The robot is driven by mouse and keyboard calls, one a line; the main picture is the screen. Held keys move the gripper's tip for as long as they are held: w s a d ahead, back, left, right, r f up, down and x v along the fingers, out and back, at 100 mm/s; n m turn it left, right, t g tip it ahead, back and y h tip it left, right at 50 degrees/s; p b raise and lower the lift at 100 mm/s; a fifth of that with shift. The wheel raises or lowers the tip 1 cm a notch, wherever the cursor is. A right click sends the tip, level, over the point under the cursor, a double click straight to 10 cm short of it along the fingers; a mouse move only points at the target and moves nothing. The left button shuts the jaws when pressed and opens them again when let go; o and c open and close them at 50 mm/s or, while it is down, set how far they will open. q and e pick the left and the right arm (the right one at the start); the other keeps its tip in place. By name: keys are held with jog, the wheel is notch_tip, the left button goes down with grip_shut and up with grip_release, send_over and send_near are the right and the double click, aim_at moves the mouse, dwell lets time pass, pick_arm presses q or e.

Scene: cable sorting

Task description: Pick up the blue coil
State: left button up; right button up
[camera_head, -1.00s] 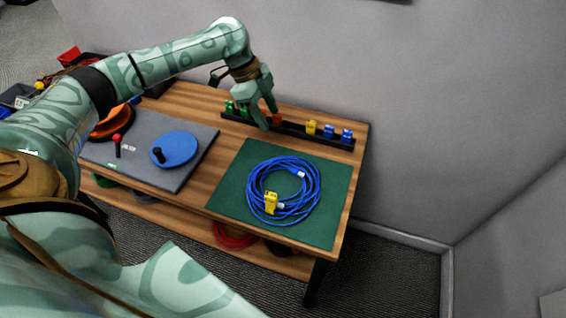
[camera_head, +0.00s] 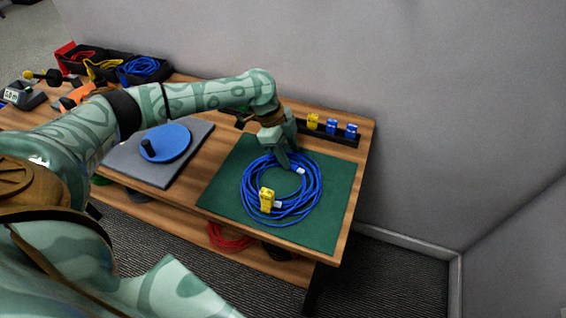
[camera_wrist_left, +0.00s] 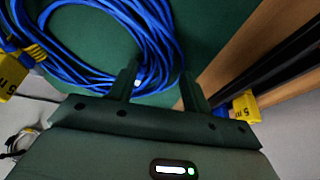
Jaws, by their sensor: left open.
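The blue coil (camera_head: 316,190) lies flat in a ring on the green mat (camera_head: 225,190), with a yellow tag (camera_head: 266,199) on its near side and a white connector at its far side. My left gripper (camera_head: 288,161) is open and points down at the coil's far edge. In the left wrist view the coil (camera_wrist_left: 152,28) fills the upper left, and the open fingers of my left gripper (camera_wrist_left: 160,82) reach toward its edge. Blue strands run beside and behind one finger; contact cannot be told. My right gripper is not in view.
A black rack (camera_head: 345,138) with yellow and blue tags stands just behind the mat. A grey board with a blue disc (camera_head: 166,143) lies to the left. Black bins (camera_head: 108,68) of cables stand at the back left. The mat's front and right parts are clear.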

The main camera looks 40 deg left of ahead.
pick_arm(q)
jog(key=shift+d+f, duration=0.1)
jog(key=shift+f, duration=0.25)
jog(key=shift+r, duration=0.1)
jog(key=c, duration=1.1)
grip_shut()
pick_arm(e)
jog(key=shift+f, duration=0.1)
pick_arm(q)
jog(key=shift+r, duration=0.1)
